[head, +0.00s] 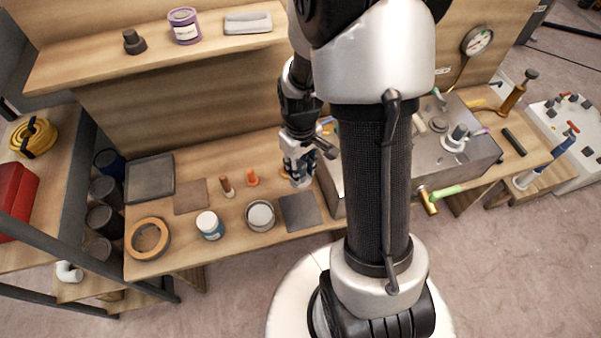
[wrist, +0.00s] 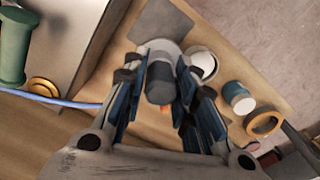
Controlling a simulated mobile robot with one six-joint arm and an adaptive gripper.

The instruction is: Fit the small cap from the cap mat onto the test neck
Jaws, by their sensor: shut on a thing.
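My gripper (head: 299,172) is above the bench, just beyond the dark grey mat (head: 300,211). In the wrist view its fingers (wrist: 160,100) are shut around a grey cylindrical piece with a paler far end (wrist: 159,50). It looks like a cap, but its full shape is partly hidden by the fingers. The dark grey mat looks bare and also shows in the wrist view (wrist: 162,22). A neck-like fitting with a white flange (head: 454,142) stands on the metal box at the right; I cannot tell whether it is the test neck.
The metal box (head: 480,153) stands right of the gripper, partly behind my arm. An open can (head: 260,215), a blue-and-white jar (head: 210,226), an orange ring (head: 148,238) and a brown mat (head: 190,196) are on the bench at left. A shelf (head: 150,50) runs above.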

